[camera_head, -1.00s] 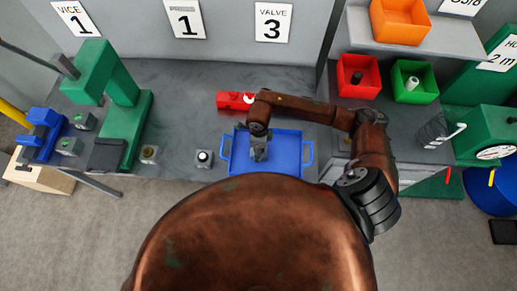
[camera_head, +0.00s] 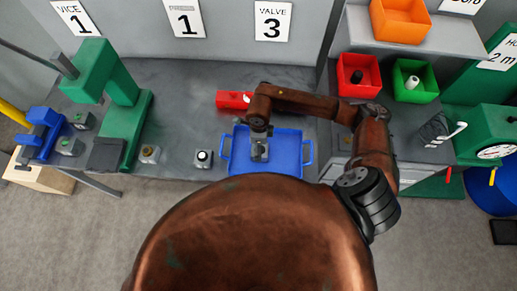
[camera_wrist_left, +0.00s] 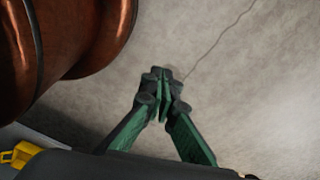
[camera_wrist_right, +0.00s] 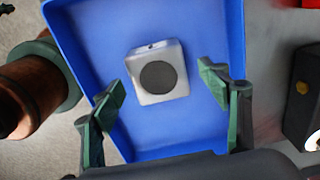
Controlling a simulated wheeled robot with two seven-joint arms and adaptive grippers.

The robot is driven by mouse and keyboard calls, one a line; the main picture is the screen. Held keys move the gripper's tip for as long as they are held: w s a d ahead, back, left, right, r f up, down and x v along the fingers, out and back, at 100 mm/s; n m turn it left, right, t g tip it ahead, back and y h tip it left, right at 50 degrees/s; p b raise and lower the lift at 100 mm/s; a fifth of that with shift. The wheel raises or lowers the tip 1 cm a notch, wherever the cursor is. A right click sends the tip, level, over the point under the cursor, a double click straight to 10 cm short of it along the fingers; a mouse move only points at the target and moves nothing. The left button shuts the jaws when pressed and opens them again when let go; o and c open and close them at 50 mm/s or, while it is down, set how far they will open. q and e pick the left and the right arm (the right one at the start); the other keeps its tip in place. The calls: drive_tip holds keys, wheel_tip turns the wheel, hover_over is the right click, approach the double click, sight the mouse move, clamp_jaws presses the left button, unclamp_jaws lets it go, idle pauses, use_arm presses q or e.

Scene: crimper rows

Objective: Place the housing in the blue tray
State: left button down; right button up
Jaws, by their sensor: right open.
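The housing, a pale grey block with a dark round face (camera_wrist_right: 158,75), lies in the blue tray (camera_wrist_right: 207,20) in the right wrist view. In the head view the housing (camera_head: 260,153) sits inside the blue tray (camera_head: 291,160) near its middle. My right gripper (camera_wrist_right: 162,88) is open, its fingers apart on either side of the housing with visible gaps. In the head view my right gripper (camera_head: 260,134) is just over it. My left gripper (camera_wrist_left: 163,88) has its fingertips together, empty, over bare floor; it is out of the head view.
A red block (camera_head: 234,100) lies behind the tray. Two small blocks (camera_head: 203,158) (camera_head: 149,154) stand along the bench's front edge, left of the tray. A green press (camera_head: 117,90) stands further left. Red (camera_head: 345,88) and green (camera_head: 414,95) bins are at the right.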

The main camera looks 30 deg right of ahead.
use_arm(q)
drive_tip(key=shift+w+f+b, duration=0.25)
drive_tip(key=shift+f+b, duration=0.2)
drive_tip(key=shift+f, duration=0.05)
drive_tip(key=shift+w+f+b, duration=0.25)
drive_tip(key=shift+f+b, duration=0.15)
drive_tip(key=shift+f, duration=0.1)
use_arm(e)
wheel_tip(320, 180, up, 9)
drive_tip(key=shift+r, duration=0.15)
use_arm(q)
drive_tip(key=shift+s, duration=0.2)
